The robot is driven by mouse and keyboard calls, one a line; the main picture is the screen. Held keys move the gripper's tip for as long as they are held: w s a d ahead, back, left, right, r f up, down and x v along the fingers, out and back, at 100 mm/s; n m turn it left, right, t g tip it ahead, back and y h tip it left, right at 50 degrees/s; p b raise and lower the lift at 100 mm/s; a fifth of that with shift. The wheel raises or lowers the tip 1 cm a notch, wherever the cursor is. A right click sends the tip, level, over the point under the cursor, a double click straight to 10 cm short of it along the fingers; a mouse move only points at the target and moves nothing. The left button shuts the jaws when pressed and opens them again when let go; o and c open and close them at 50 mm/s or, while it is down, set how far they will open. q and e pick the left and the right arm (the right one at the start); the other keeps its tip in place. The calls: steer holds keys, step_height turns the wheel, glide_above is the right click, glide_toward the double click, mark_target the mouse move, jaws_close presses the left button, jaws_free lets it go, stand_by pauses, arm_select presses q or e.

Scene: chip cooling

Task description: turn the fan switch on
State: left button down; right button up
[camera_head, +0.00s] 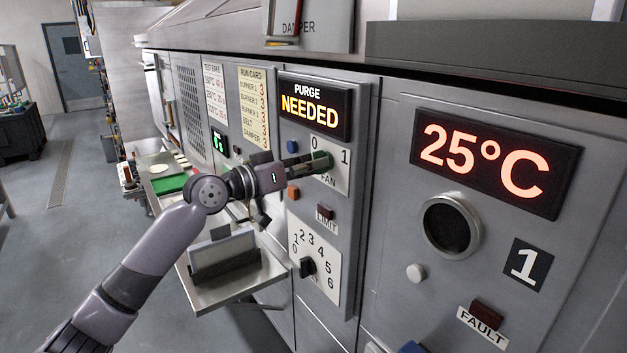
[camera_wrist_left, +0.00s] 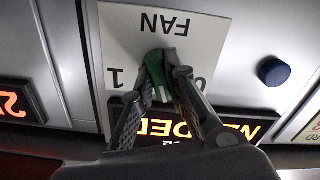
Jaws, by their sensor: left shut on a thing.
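The fan switch is a green knob (camera_wrist_left: 158,88) with a white stripe, on a white plate (camera_wrist_left: 190,25) marked FAN, 0 and 1. In the left wrist view the plate is upside down, with 1 at the left and 0 partly hidden at the right. My left gripper (camera_head: 308,163) reaches the plate in the head view. Its two fingers (camera_wrist_left: 160,85) are shut on the knob, one on each side. The fingers hide part of the knob, and I cannot tell exactly which mark it points to. My right gripper is not in view.
A display (camera_head: 312,107) above the plate reads PURGE NEEDED. A blue button (camera_head: 292,146), an orange button (camera_head: 293,192), a LIMIT lamp (camera_head: 325,212) and a black numbered dial (camera_head: 307,267) are nearby. A metal shelf (camera_head: 245,290) juts out below. A right-hand display (camera_head: 490,163) reads 25°C.

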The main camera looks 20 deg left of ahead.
arm_select(q)
steer(key=m+b, duration=0.7)
steer(key=m, duration=0.4)
steer(key=shift+m+b, duration=0.3)
steer(key=shift+m, duration=0.1)
stand_by(0.3)
steer(key=c, duration=1.6)
jaws_free()
steer(key=v, duration=1.2)
